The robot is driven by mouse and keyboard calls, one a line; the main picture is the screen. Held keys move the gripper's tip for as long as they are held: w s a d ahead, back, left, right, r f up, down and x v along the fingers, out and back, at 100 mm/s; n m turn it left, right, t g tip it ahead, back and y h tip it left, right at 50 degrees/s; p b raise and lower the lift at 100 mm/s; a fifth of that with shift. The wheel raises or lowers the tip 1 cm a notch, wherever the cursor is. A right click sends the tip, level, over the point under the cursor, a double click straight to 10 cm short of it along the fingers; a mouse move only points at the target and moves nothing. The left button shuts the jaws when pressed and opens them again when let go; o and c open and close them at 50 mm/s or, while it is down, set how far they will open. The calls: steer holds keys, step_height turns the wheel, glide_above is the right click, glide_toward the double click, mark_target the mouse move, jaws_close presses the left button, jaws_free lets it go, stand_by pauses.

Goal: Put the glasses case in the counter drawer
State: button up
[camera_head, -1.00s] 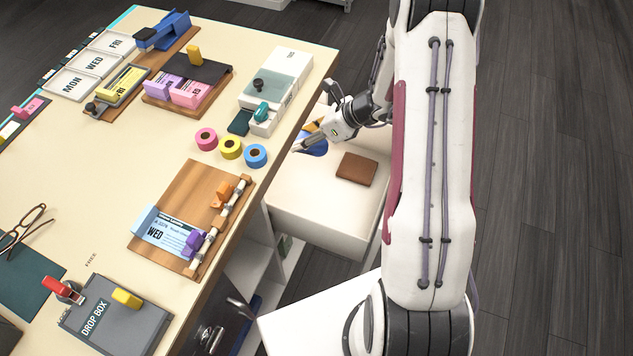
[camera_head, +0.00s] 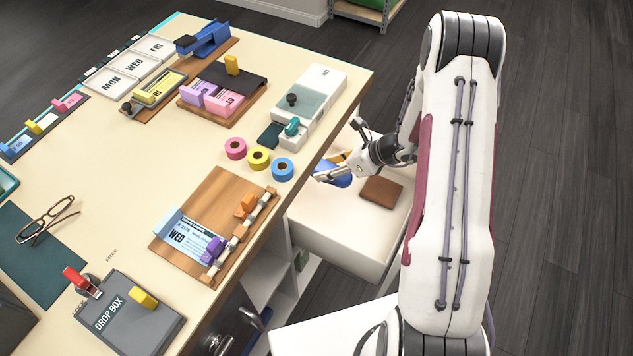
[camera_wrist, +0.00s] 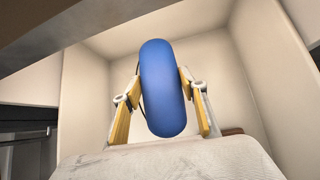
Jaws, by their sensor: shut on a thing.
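The glasses case is a blue rounded case (camera_wrist: 163,90), seen upright between the fingers in the wrist view. In the head view the case (camera_head: 336,176) shows partly, in front of and below my gripper (camera_head: 340,170). My gripper also shows in the wrist view (camera_wrist: 162,95), with its yellow-padded fingers shut on the case from both sides. The counter drawer (camera_head: 335,238) is pulled open beside the counter. The case is inside the drawer's outline, near its far end; whether it touches the drawer floor I cannot tell.
A brown wallet (camera_head: 381,191) lies in the drawer, right of the case. The drawer's near part is clear.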

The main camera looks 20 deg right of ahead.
glide_toward(316, 190)
steer(key=w+a, duration=0.1)
steer(key=w+a+f, duration=0.1)
steer(key=shift+a+f, duration=0.25)
steer(key=shift+f, duration=0.1)
steer(key=shift+w+a, duration=0.1)
steer(key=w+a, duration=0.2)
steer(key=shift+w+a, duration=0.1)
steer(key=shift+a, duration=0.3)
steer(key=shift+w+a+f, duration=0.1)
steer(key=shift+f, duration=0.45)
steer(key=shift+f, duration=0.15)
steer(key=o, duration=1.2)
steer(key=shift+o, duration=0.2)
steer(key=shift+r, duration=0.2)
steer(key=shift+v, duration=6)
